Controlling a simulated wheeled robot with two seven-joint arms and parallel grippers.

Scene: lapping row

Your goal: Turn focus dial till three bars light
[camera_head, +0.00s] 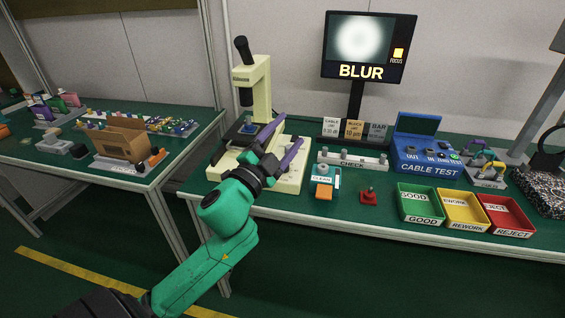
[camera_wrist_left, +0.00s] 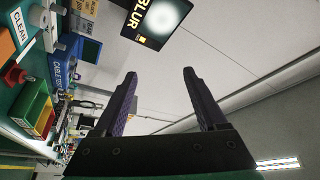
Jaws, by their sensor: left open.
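A cream microscope (camera_head: 262,85) with a dark eyepiece stands at the table's left end. My left gripper (camera_head: 292,127) is open in front of its column and base, its two purple fingers apart and pointing up and right. Nothing shows between the fingers in the left wrist view (camera_wrist_left: 159,75). I cannot make out the focus dial; the gripper covers part of the microscope. The monitor (camera_head: 369,48) shows a blurred white disc, the word BLUR and one lit orange block above FOCUS. The monitor also shows in the left wrist view (camera_wrist_left: 158,22). My right gripper is not in view.
Right of the microscope are a CHECK rack (camera_head: 352,160), a CLEAN station (camera_head: 322,183), a red-knobbed block (camera_head: 368,196) and a blue CABLE TEST box (camera_head: 428,155). Green (camera_head: 420,204), yellow (camera_head: 463,211) and red (camera_head: 506,215) bins line the front edge. A cardboard box (camera_head: 122,142) sits on the left table.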

